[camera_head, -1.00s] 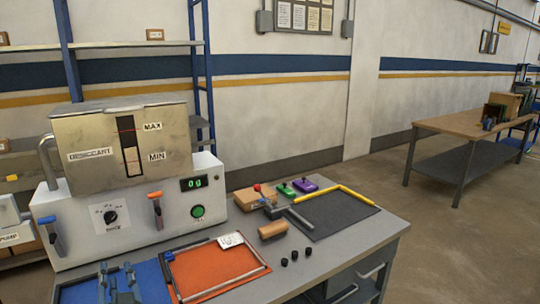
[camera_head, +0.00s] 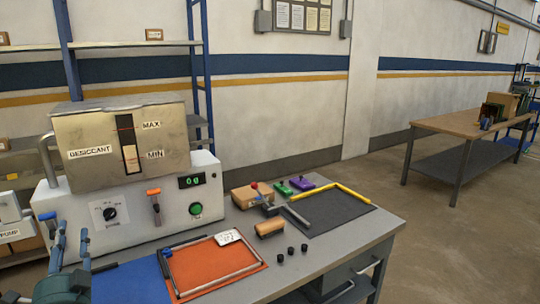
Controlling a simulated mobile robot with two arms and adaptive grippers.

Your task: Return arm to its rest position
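My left gripper (camera_head: 73,229) is at the lower left of the head view, in front of the left end of the white machine. Its two blue-grey fingers point up with a gap between them and nothing held. It is left of the blue mat (camera_head: 130,283) and partly covers the machine's front. The rest of the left arm is cut off by the lower left frame edge. My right gripper is not in view.
The white machine (camera_head: 150,222) carries a metal desiccant hopper (camera_head: 95,170). On the grey bench lie an orange mat (camera_head: 205,262), a wooden-handled tool (camera_head: 269,228), small black knobs (camera_head: 291,251) and a dark mat (camera_head: 325,212). A second table (camera_head: 455,125) stands far right.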

